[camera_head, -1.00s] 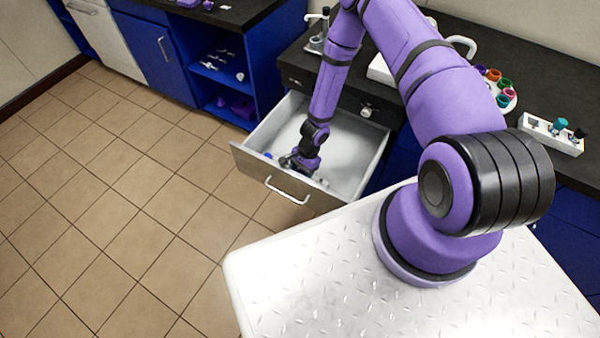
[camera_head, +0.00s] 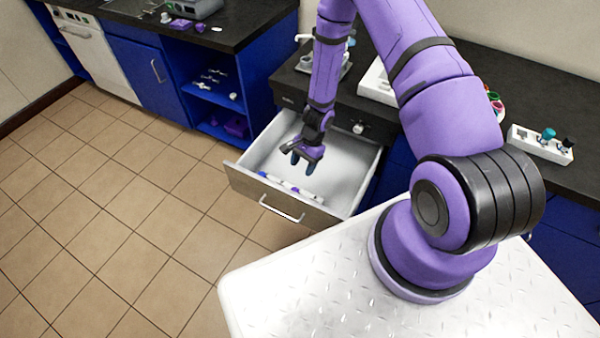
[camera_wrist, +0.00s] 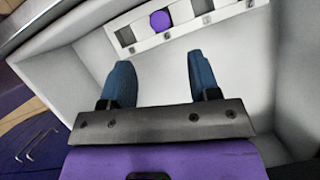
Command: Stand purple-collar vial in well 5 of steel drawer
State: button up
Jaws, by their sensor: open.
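The steel drawer (camera_head: 345,165) is pulled open, with a white row of wells (camera_head: 277,183) along the inside of its front wall. In the wrist view the row (camera_wrist: 185,30) holds a round purple top (camera_wrist: 160,20), seated in one well, which looks like the purple-collar vial. A dark, empty-looking well (camera_wrist: 125,37) is to its left. The small labels are too blurred to read surely. In the head view a purple spot (camera_head: 294,189) shows in the row. My gripper (camera_head: 302,163) is open above the drawer floor, apart from the row; its blue fingers (camera_wrist: 160,78) hold nothing.
A blue spot (camera_head: 262,174) shows at the left end of the row. The drawer's side walls stand close around my gripper. A white rack with capped vials (camera_head: 541,144) is on the right counter. Blue shelves (camera_head: 215,90) stand at the back left.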

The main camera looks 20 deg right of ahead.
notch_tip(320, 180, up, 36)
jog(key=w+f+n+t, duration=0.1)
jog(key=w+n+t, duration=0.2)
jog(key=n, duration=0.4)
jog(key=s+r+n+t+h, duration=0.1)
jog(key=s+r+n, duration=0.1)
jog(key=s+r, duration=0.5)
jog(key=s+r+n+t+h, duration=0.15)
jog(key=s+r, duration=0.35)
jog(key=r, duration=0.5)
jog(key=s+d+r+n+h, duration=0.1)
jog(key=s+r, duration=0.2)
jog(key=s, duration=0.4)
jog(key=s+d+r+n+t, duration=0.1)
jog(key=s+d+r+n, duration=0.1)
jog(key=s, duration=0.5)
jog(key=shift+r+h, duration=0.35)
jog(key=shift+r, duration=0.45)
jog(key=shift+w+t, duration=0.1)
jog(key=shift+t, duration=0.15)
